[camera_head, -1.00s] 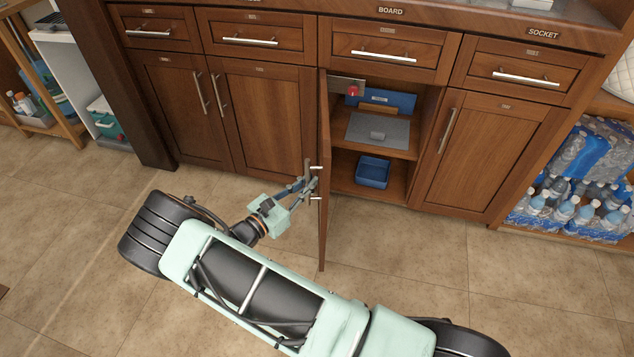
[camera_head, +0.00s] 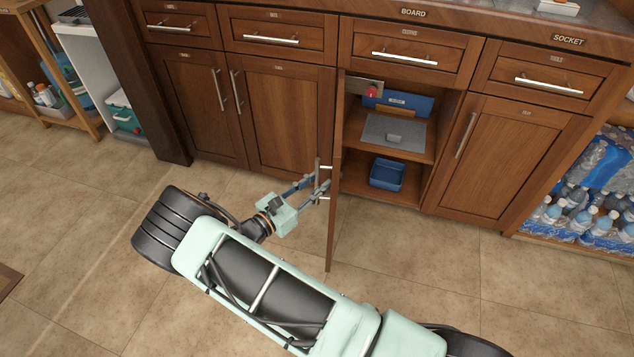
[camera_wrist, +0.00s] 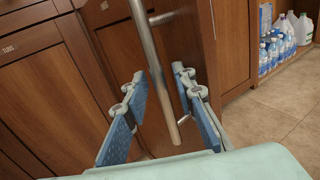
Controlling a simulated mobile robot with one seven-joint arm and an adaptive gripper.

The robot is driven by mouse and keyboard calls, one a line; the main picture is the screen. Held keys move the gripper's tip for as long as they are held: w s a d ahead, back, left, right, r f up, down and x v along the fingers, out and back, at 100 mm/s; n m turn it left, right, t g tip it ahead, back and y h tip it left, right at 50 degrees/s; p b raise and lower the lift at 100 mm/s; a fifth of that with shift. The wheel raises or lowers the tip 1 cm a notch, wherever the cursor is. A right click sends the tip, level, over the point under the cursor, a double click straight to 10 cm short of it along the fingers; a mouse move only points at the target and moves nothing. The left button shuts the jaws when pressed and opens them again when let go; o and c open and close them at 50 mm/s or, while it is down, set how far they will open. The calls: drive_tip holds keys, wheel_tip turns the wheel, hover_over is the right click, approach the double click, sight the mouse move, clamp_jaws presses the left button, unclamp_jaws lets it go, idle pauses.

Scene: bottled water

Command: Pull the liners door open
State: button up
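The cabinet door (camera_head: 335,215) below the middle-right drawer stands swung out, seen nearly edge-on in the head view. I take it as the liners door; its label is not readable. Its bar handle (camera_wrist: 153,65) shows large in the wrist view. My gripper (camera_head: 323,187) is at this handle, on the door's outer face. In the wrist view my gripper (camera_wrist: 160,108) has its two fingers apart, one on each side of the handle, with gaps showing. The handle's lower end lies between them. Contact with the handle cannot be made out.
The open cabinet (camera_head: 430,150) holds a grey board (camera_head: 392,133) and a blue bin (camera_head: 387,174). Closed doors (camera_head: 290,120) stand to the left. Bottled water (camera_head: 590,215) is on a shelf at the right. The tiled floor (camera_head: 440,275) in front is clear.

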drive_tip(key=shift+r, duration=0.1)
drive_tip(key=v, duration=1.2)
drive_tip(key=shift+d, duration=0.1)
